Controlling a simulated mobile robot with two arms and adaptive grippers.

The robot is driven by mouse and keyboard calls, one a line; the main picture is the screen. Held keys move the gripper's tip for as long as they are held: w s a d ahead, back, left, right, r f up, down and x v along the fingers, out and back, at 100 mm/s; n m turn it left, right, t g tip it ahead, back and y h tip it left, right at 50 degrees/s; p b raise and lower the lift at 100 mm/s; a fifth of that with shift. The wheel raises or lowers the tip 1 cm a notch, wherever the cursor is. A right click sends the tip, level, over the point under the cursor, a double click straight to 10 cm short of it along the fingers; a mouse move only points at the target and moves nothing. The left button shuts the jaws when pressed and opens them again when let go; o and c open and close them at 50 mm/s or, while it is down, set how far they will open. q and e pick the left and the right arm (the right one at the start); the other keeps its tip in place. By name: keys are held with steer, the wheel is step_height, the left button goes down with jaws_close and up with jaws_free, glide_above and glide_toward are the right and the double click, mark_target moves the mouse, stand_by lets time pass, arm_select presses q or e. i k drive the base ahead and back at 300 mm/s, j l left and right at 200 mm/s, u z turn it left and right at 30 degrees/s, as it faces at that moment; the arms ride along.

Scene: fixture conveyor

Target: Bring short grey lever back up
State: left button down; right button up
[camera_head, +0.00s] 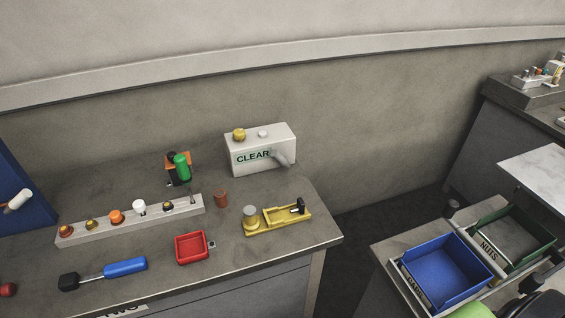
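A short grey lever (281,158) is on the front right of a white box (250,163) marked CLEAR. The lever slants from the box face, and its exact angle is hard to tell. The box stands at the back right of the grey bench and has a yellow knob (239,134) and a small white button on top.
The bench (300,237) also holds a yellow fixture (287,217), a brown cylinder (221,198), a red tray (192,248), a knobbed rail (130,220), a green-handled device (182,167) and a blue-handled mallet (125,267). Blue (447,269) and green bins (515,236) stand at right.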

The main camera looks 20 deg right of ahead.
mark_target(277, 154)
steer(key=k+j+z, duration=0.15)
steer(key=z, duration=0.25)
steer(key=k+z, duration=0.2)
steer(key=z, duration=0.2)
steer(key=k+z, duration=0.2)
steer(key=z, duration=0.2)
